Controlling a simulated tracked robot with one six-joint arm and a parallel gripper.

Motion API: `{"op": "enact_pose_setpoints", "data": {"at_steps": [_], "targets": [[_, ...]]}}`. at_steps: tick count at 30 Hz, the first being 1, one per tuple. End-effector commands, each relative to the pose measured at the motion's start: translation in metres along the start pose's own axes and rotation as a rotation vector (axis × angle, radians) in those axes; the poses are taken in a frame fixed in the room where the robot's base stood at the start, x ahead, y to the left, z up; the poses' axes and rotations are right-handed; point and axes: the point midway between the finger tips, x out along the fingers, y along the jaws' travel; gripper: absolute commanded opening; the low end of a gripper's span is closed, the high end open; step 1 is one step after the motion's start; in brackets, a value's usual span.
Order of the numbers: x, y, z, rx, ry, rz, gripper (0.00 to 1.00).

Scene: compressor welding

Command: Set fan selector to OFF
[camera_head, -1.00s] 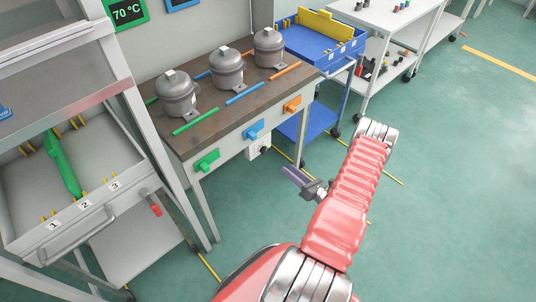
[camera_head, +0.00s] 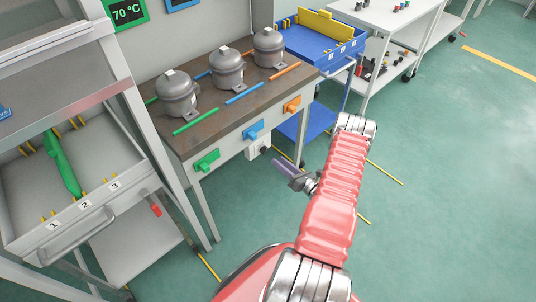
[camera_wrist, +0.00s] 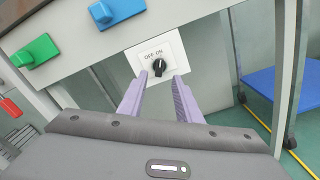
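The fan selector (camera_wrist: 159,68) is a black rotary knob on a white plate marked OFF and ON, in the wrist view just beyond my fingertips. The knob's pointer looks nearer ON, but it is too small to be sure. In the head view the selector (camera_head: 264,150) sits below the table's front edge, right of the blue block. My gripper (camera_wrist: 160,85) has two purple fingers, spread apart with nothing between them. The knob shows in the gap ahead of them, and contact is not visible. In the head view my gripper (camera_head: 284,168) points toward the selector, a little short of it.
A green block (camera_head: 207,160), a blue block (camera_head: 253,130) and an orange block (camera_head: 292,104) are on the table's front. Several grey compressors (camera_head: 227,68) stand on the brown tabletop (camera_head: 205,115). A blue cart (camera_head: 315,50) stands to the right. Open green floor lies right of my arm.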

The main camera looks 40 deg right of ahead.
Motion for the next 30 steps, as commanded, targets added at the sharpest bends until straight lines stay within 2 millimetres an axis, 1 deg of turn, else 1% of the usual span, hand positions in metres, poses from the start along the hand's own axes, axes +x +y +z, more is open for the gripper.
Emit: {"op": "enact_pose_setpoints", "data": {"at_steps": [1,9,12,15,19,26,27,30], "targets": [[0.009,0.001,-0.001,-0.002,0.002,0.003,0.31],[0.05,0.001,-0.001,-0.002,0.001,0.003,0.31],[0.062,0.001,0.0,-0.002,0.001,0.003,0.31],[0.071,0.0,0.0,-0.002,0.001,0.001,0.31],[0.077,0.0,0.0,-0.001,0.0,0.001,0.31],[0.077,0.0,0.0,-0.001,0.0,0.0,0.31],[0.077,0.0,0.0,-0.001,0.0,0.0,0.31],[0.077,0.0,0.0,-0.001,0.0,0.0,0.23]]}}
